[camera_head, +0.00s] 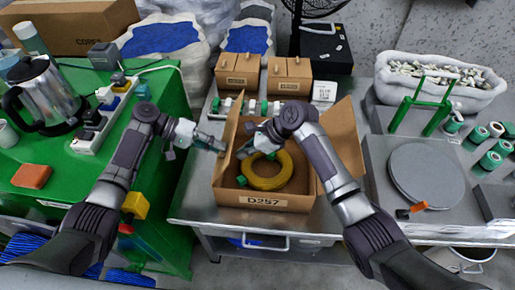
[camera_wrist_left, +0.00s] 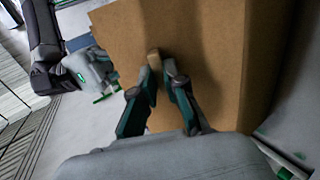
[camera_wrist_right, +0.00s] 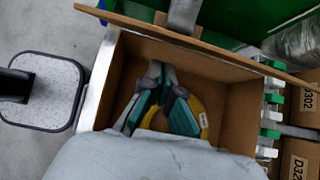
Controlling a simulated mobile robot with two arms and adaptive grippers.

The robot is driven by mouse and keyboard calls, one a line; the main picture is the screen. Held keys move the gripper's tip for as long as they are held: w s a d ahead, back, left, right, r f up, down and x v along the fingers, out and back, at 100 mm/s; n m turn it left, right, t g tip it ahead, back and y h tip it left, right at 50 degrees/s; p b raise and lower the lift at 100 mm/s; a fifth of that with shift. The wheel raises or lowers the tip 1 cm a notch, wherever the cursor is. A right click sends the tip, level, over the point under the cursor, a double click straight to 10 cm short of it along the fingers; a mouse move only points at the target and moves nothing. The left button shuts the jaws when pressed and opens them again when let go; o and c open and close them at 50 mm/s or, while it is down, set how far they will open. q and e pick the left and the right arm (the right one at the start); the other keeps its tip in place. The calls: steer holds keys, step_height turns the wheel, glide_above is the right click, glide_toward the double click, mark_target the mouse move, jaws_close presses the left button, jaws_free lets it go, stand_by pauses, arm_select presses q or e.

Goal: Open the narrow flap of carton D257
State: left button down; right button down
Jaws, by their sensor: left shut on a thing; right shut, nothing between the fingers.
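Carton D257 (camera_head: 285,203) stands on the metal table with its label facing front and its top open. A yellow coil (camera_head: 283,178) lies inside; it also shows in the right wrist view (camera_wrist_right: 203,118). One flap (camera_head: 229,130) stands up on the left side and another (camera_head: 343,140) leans outward on the right. My left gripper (camera_head: 224,147) is shut on the left flap's edge; the flap fills much of the left wrist view (camera_wrist_left: 215,50). My right gripper (camera_head: 241,152) is shut and empty over the carton opening, its fingers (camera_wrist_right: 160,72) pointing toward the left flap.
Small cartons (camera_head: 238,72) stand behind, with a row of green and white parts (camera_head: 250,107) between. A grey platform with a round plate (camera_head: 428,178) is to the right. A green table with a kettle (camera_head: 45,95) and a power strip (camera_head: 95,130) is to the left.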

steer(key=shift+a+r, duration=0.25)
steer(key=shift+a, duration=0.25)
steer(key=shift+a+r, duration=0.2)
steer(key=shift+a, duration=0.25)
